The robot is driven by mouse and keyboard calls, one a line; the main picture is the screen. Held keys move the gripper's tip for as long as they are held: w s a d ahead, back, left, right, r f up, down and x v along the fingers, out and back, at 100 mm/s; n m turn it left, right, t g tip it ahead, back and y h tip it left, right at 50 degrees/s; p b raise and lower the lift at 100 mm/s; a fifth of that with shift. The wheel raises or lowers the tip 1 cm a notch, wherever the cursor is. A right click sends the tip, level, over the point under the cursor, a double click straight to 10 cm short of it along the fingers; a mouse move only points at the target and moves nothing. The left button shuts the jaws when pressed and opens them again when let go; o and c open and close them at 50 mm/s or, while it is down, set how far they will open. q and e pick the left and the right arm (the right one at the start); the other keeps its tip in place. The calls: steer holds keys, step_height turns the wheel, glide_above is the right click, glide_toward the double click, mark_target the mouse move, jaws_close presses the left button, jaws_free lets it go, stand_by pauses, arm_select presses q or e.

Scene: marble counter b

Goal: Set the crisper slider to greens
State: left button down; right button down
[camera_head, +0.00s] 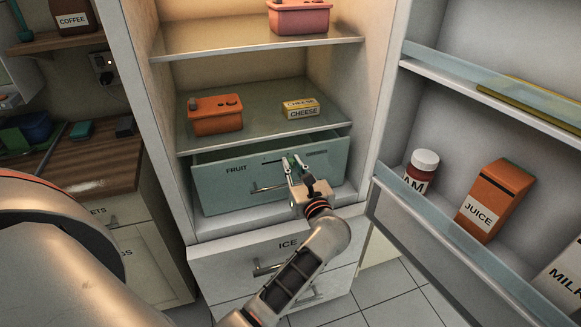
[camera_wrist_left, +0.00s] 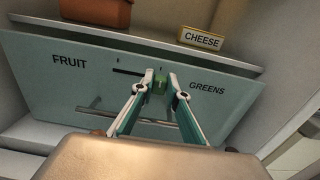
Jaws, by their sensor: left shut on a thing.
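The crisper drawer (camera_head: 220,195) is a pale teal front at the bottom of the open fridge, with FRUIT on its left and GREENS on its right in the wrist view (camera_wrist_left: 207,88). A dark slot (camera_wrist_left: 126,71) runs between the labels. The small green slider knob (camera_wrist_left: 160,84) sits right of the slot's visible left stretch. My left gripper (camera_head: 296,164) is shut on the knob, its fingertips on either side of it in the wrist view (camera_wrist_left: 160,82). The fingers hide the slot's right part. My right gripper is not in view.
A bar handle (camera_head: 268,188) crosses the drawer below the slot. The glass shelf (camera_head: 265,125) above holds an orange box (camera_head: 215,116) and a cheese pack (camera_head: 301,108). The open fridge door at right carries a jam jar (camera_head: 421,171) and a juice carton (camera_head: 493,201).

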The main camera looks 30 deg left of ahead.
arm_select(q)
steer(key=c, duration=2)
jaws_free()
steer(key=shift+w+d, duration=0.15)
steer(key=shift+d, duration=0.05)
steer(key=shift+o, duration=0.2)
step_height(320, 180, up, 10)
